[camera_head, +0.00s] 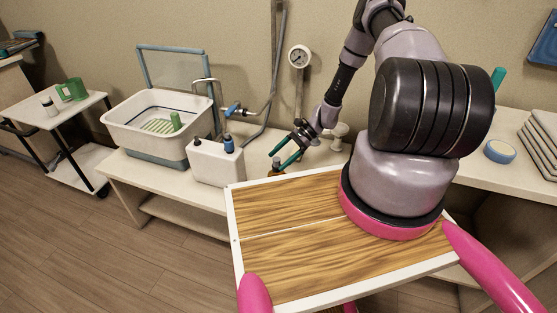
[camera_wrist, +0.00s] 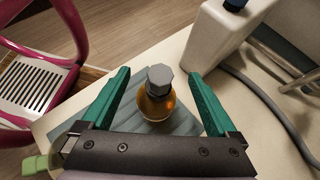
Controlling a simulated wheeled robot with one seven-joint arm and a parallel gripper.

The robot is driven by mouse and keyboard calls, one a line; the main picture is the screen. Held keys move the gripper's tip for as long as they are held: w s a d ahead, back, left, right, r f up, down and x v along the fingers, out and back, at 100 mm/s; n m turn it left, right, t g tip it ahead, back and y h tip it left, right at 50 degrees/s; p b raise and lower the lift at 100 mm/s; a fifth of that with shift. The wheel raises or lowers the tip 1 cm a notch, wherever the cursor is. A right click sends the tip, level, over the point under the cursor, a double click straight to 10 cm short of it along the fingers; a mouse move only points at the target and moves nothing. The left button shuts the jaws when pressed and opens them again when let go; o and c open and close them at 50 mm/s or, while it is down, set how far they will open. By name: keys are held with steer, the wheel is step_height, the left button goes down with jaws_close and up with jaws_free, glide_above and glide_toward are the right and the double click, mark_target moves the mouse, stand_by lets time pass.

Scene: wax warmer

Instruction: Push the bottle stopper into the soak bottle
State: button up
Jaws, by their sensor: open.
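The soak bottle is a small amber bottle (camera_wrist: 157,106) standing on a blue-grey striped mat (camera_wrist: 190,125) in the wrist view. The bottle stopper (camera_wrist: 160,75), a grey faceted cap, sits on top of its neck; how deep it sits cannot be told. My gripper (camera_wrist: 157,73) is open, with one green finger on each side of the bottle and a visible gap on both sides. In the head view my gripper (camera_head: 274,161) is low over the bench, and the bottle (camera_head: 277,172) shows small and partly hidden at the fingertips.
A white canister (camera_head: 215,162) with a blue cap stands left of the bottle, and a white basin (camera_head: 160,122) lies beyond it. A hose (camera_wrist: 265,105) runs near the canister in the wrist view. A wood-topped tray (camera_head: 290,235) is in front. A light green capped item (camera_wrist: 36,165) is lower left.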

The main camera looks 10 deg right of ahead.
steer(key=shift+v, duration=1.4)
steer(key=v, duration=1.1)
steer(key=shift+s, duration=0.1)
stand_by(0.4)
